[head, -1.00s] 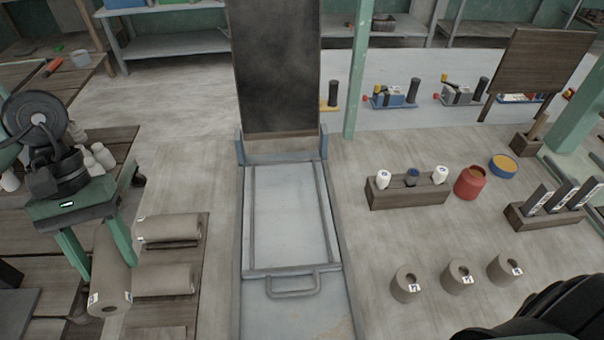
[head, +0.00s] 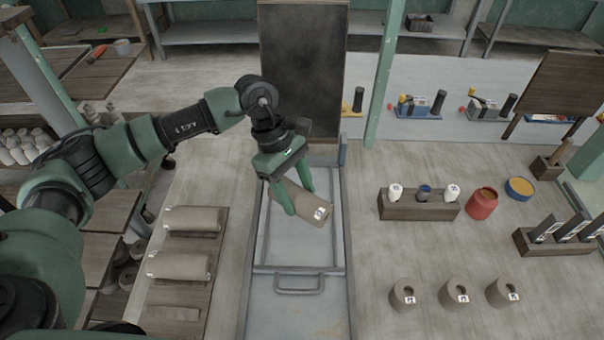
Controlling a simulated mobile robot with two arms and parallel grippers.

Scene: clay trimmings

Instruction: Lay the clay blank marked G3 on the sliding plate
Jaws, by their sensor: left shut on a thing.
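The mark on the tag is too small to read. The blank is tilted, its tagged end toward the lower right. It appears above the pale sliding plate (head: 290,250), which has a raised frame and a handle (head: 299,284) at its near end. The gripper hides part of the blank and the far part of the plate. My right gripper is not in view.
Two clay rolls (head: 192,220) lie on a wooden board left of the plate. At right stand three short clay cylinders (head: 456,293), a wooden block with bottles (head: 417,206), a red jar (head: 482,204) and a blue-rimmed pot (head: 519,188). A dark upright panel (head: 302,65) rises behind the plate.

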